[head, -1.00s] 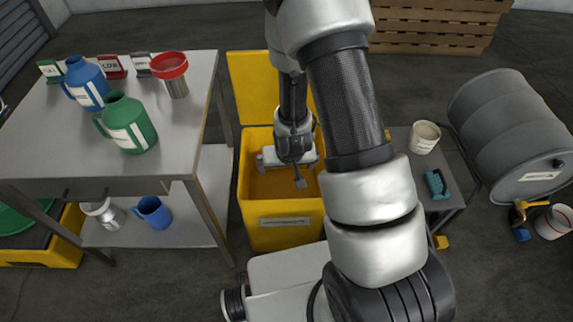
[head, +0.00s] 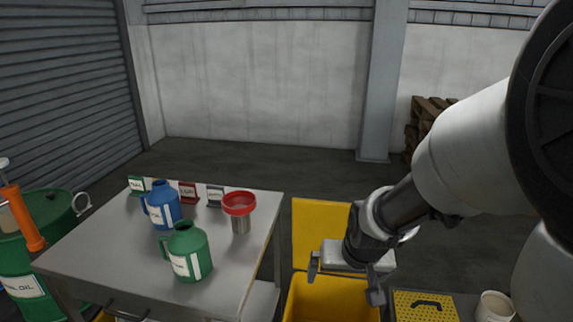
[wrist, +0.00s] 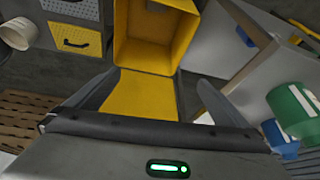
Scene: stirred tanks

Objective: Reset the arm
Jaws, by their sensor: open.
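My gripper (head: 343,284) is open in the head view, with its two fingers apart and nothing between them. It hangs above and in front of the open yellow bin (head: 330,303), right of the steel table (head: 218,285). In the wrist view the two grey fingers (wrist: 160,95) stand wide apart at left and right. The yellow bin (wrist: 187,41) and its yellow lid (wrist: 143,94) show beyond and between them. My arm comes in from the right side of the head view.
The table carries a blue jug (head: 162,207), a green jug (head: 188,252), a red-rimmed steel cup (head: 239,211) and small label stands. A green oil drum (head: 35,290) stands at the left. A yellow panel (head: 423,304) and a white cup (head: 494,306) are at lower right.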

